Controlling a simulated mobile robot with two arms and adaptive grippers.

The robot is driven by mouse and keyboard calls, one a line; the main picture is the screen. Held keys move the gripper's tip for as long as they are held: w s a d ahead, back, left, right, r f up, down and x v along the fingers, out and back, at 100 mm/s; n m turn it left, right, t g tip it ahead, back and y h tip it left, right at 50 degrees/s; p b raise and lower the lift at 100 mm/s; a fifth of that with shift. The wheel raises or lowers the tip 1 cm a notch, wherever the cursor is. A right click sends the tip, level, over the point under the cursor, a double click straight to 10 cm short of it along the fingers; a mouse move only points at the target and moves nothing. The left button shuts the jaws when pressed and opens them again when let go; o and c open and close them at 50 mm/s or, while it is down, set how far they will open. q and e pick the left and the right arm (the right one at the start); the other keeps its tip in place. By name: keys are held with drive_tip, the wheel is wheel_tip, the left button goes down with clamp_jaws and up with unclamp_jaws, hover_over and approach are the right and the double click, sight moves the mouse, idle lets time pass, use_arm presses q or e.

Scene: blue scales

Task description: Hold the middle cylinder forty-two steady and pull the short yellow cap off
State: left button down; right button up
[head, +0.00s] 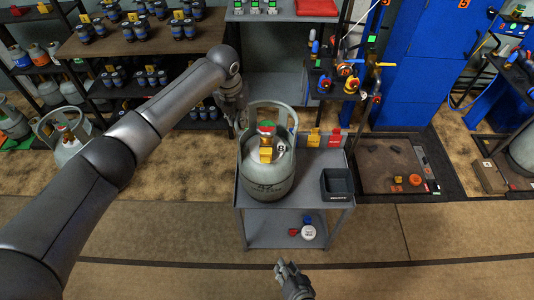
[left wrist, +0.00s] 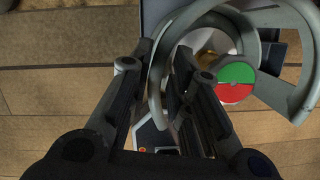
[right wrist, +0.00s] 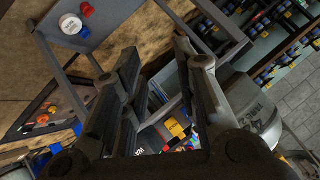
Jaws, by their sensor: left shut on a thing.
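The grey cylinder forty-two (head: 264,182) stands upright on a small grey cart (head: 295,206), its number facing me. A ring-shaped collar (head: 288,112) surrounds its valve. A short yellow cap (head: 266,153) sits at the front of the valve, below a green and red disc (head: 265,128). The disc also shows in the left wrist view (left wrist: 237,82). My left gripper (head: 238,118) reaches the collar's left side and is shut on it; the collar (left wrist: 158,95) passes between its fingers. My right gripper (head: 281,266) is low in front of the cart, empty, its fingers (right wrist: 155,70) apart.
Another grey cylinder (head: 68,145) stands left, behind my left arm. Floor in front is clear.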

drive_tip(key=w+a+r+m+t, duration=0.3)
drive_tip(key=w+r, duration=0.2)
drive_tip(key=r, duration=0.2)
drive_tip(key=w+a+r+m+t, duration=0.2)
drive_tip(key=w+a+r+m, duration=0.15)
drive_tip(key=r, duration=0.35)
drive_tip(key=m+t+h, duration=0.3)
drive_tip(key=m+h, duration=0.1)
drive_tip(key=m, duration=0.4)
approach(266, 156)
drive_tip(key=s+f, duration=0.1)
drive_tip(key=s, duration=0.2)
use_arm(q)
drive_tip(key=shift+f, duration=0.1)
use_arm(e)
drive_tip(key=shift+w, duration=5.1)
clamp_jaws()
drive_tip(key=shift+s, duration=0.55)
drive_tip(key=shift+s, duration=1.05)
